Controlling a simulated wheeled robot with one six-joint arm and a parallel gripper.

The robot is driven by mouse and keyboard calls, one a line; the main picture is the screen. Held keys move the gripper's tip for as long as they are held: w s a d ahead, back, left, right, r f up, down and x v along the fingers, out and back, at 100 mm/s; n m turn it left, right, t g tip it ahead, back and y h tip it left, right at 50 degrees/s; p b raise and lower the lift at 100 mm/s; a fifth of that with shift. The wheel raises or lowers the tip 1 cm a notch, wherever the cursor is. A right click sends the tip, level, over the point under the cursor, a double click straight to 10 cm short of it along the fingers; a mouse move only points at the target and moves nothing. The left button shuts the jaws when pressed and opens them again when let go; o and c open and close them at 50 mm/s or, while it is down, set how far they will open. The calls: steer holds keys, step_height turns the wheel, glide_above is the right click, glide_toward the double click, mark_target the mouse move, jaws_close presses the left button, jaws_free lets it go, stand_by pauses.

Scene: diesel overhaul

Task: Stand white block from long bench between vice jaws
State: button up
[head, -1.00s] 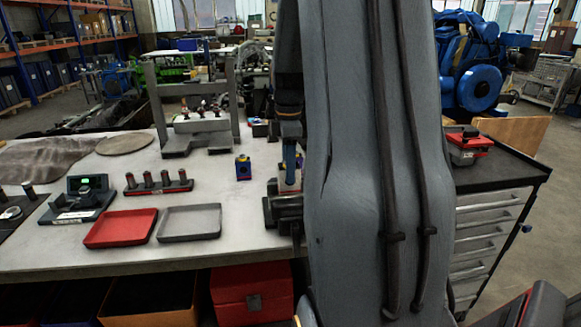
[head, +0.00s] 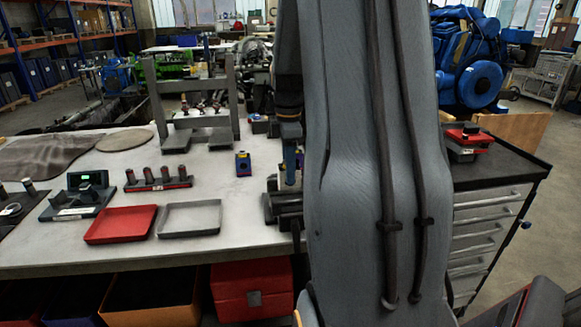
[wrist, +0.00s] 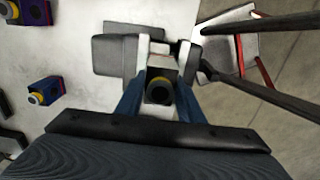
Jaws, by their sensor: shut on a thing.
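My gripper (wrist: 160,98) has its blue fingers shut on the white block (wrist: 161,73), seen from above in the wrist view. The block's near side shows a dark round opening with a yellow ring. The grey vice (wrist: 112,54) is around and below the block, which sits in line with the gap between the jaws. In the head view, the vice (head: 283,206) is at the bench's right part, with my gripper (head: 291,165) just above it. My arm hides much of the vice there. I cannot tell whether the block touches the vice floor.
A blue block (head: 243,165) stands left of the vice on the long bench (head: 110,256). A red tray (head: 121,224), a grey tray (head: 190,218) and a rack of pegs (head: 158,180) lie further left. A press frame stands behind. A tool cabinet (head: 490,199) is at right.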

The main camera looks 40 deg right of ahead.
steer(key=shift+f, duration=0.65)
stand_by(0.4)
steer(key=o, duration=1.5)
steer(key=shift+o, duration=0.2)
steer(key=shift+w+r, duration=0.1)
steer(key=shift+r+p, duration=3.55)
steer(key=shift+r, duration=0.4)
